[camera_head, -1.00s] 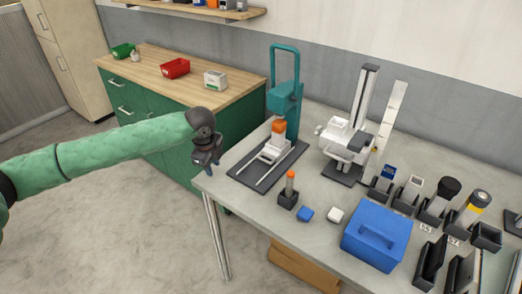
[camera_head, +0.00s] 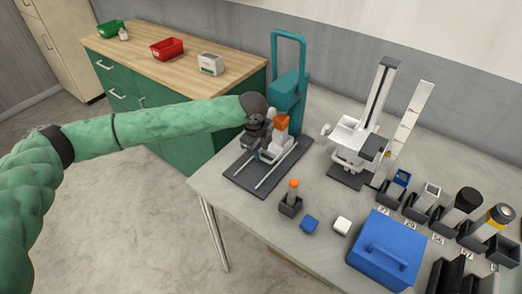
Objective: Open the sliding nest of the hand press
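The teal hand press (camera_head: 289,95) stands on the grey table near its left back corner. Its dark base plate (camera_head: 243,184) carries two light rails (camera_head: 270,175) running toward the front. The pale sliding nest (camera_head: 280,149) sits toward the back of the rails, under the orange-tipped ram (camera_head: 282,122), and is partly covered by my gripper. My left gripper (camera_head: 264,155) is over the left side of the press, pointing down at the nest. Its fingers are small and dark here, so I cannot tell whether they are open or touching the nest. My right gripper is not in view.
A small holder with an orange-tipped piece (camera_head: 291,197), a blue block (camera_head: 309,224) and a white block (camera_head: 342,226) stand in front of the press. A blue box (camera_head: 385,252) is at front right. A white instrument (camera_head: 357,140) stands right of the press.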

